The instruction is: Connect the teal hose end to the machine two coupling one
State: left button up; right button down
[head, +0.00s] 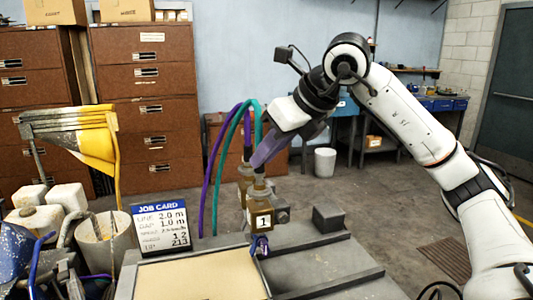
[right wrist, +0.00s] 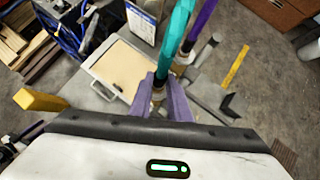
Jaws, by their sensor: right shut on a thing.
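My right gripper (head: 258,164) has purple fingers shut on the teal hose (head: 257,114) at its end, which also shows in the right wrist view (right wrist: 178,30). A pale metal fitting (right wrist: 158,93) sits between the fingers in that view. Just below the fingers in the head view is a brass-coloured block (head: 260,221) with a white label reading 1. The hose end points down at its top; I cannot tell whether it is seated or only above it. The fingers hide part of the end. My left gripper is not in view.
A purple hose (head: 212,160) arcs alongside the teal one towards another brass-coloured fitting (head: 245,172) behind. A dark block (head: 329,218) is on the grey surface at right.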

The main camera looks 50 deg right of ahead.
jog(key=shift+f, duration=0.15)
jog(key=shift+f+b, duration=0.3)
jog(key=shift+b, duration=0.1)
jog(key=shift+f+b, duration=0.35)
jog(key=shift+f, duration=0.05)
jog(key=c, duration=1.3)
grip_release()
jog(key=shift+o, duration=0.2)
jog(key=p+v, duration=0.2)
jog(key=v, duration=0.5)
jog(key=shift+p, duration=0.4)
